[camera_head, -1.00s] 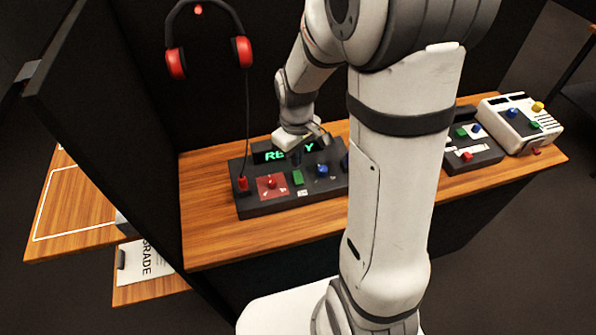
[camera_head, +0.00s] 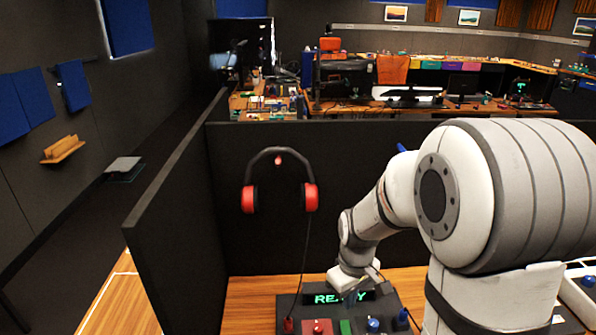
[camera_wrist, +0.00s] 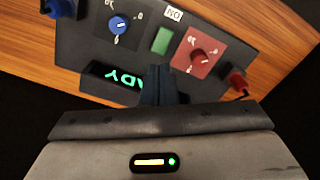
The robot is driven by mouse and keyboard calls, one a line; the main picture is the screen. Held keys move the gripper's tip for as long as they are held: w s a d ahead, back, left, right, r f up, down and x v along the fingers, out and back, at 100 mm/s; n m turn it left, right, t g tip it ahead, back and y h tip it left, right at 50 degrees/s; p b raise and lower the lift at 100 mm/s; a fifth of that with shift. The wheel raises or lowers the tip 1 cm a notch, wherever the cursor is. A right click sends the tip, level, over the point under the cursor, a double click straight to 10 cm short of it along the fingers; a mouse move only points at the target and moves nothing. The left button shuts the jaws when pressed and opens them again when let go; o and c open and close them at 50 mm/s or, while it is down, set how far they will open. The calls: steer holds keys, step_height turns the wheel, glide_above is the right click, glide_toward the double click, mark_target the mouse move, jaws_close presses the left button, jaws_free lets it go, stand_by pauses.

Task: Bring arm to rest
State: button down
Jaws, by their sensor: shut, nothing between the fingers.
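My gripper (camera_wrist: 161,85) is shut and empty in the wrist view. Its dark fingers are over the control panel (camera_wrist: 85,45), in front of the green lit display (camera_wrist: 115,78), and hide part of its text. I cannot tell whether the fingertips touch the panel. Beyond the fingertips are a green button (camera_wrist: 162,40), a blue knob (camera_wrist: 119,25) and a red knob (camera_wrist: 198,55) on a red plate. In the head view my arm reaches down to the panel (camera_head: 290,301), where the display (camera_head: 335,297) is partly covered.
Red and black headphones (camera_head: 311,197) hang on the dark partition (camera_head: 225,240) behind the panel. Their cord runs down to a red plug (camera_wrist: 236,82) at the panel's end. The wooden desk (camera_head: 245,300) has bare room left of the panel. A white device (camera_head: 578,285) is at the right.

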steer(key=s+r+m+t, duration=0.3)
steer(key=s+r+m, duration=0.2)
steer(key=s+r, duration=0.7)
steer(key=shift+s+d+r+m, duration=0.2)
steer(key=shift+s+m, duration=0.2)
steer(key=shift+s, duration=0.55)
steer(key=shift+w, duration=0.15)
